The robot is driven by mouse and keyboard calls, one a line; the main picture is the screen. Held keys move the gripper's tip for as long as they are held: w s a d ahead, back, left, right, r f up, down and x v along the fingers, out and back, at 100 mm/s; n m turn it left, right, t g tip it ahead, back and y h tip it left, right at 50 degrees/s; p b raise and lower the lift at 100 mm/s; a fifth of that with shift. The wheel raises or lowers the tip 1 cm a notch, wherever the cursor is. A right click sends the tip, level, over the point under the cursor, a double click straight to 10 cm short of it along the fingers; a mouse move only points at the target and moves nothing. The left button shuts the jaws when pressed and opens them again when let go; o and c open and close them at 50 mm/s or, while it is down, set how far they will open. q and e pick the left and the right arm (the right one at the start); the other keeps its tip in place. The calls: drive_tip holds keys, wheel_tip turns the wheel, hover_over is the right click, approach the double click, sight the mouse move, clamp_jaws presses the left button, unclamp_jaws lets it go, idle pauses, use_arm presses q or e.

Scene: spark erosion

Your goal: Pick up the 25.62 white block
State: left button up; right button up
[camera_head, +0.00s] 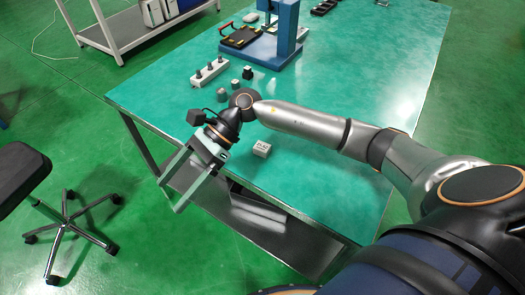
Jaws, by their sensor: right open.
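The white block (262,149), a small pale cube with dark marking on its top, sits on the green tabletop near the front edge. My right gripper (169,196) is open and empty. Its fingers point down-left, out past the table's front-left edge, to the left of the white block and apart from it. My right arm crosses the table from the right, just behind the block. My left gripper is not in view.
On the green table (340,105), several small grey and dark blocks (222,94) stand behind my gripper, near a white holder (209,73). A blue machine (285,25) and black tray (240,37) are further back. A stool (20,175) stands left.

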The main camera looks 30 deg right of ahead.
drive_tip(key=w+d+f+n+t+h, duration=0.1)
drive_tip(key=w+d+n+h, duration=0.15)
drive_tip(key=d, duration=0.35)
drive_tip(key=w+d+f+n+h, duration=0.1)
drive_tip(key=w+d+n+h, duration=0.1)
drive_tip(key=d+h, duration=0.25)
wheel_tip(320, 180, up, 2)
drive_tip(key=r+n+t+h+b, duration=0.1)
drive_tip(key=h+b, duration=0.1)
drive_tip(key=h, duration=0.3)
hover_over(262, 146)
drive_tip(key=f, duration=0.7)
drive_tip(key=shift+s+a+f, duration=0.1)
drive_tip(key=shift+s+a, duration=0.05)
drive_tip(key=shift+s, duration=0.1)
drive_tip(key=f, duration=0.4)
drive_tip(key=shift+w+f+p, duration=0.2)
drive_tip(key=shift+p, duration=0.15)
drive_tip(key=shift+f, duration=0.3)
drive_tip(key=shift+c, duration=0.3)
clamp_jaws()
drive_tip(key=shift+r, duration=0.1)
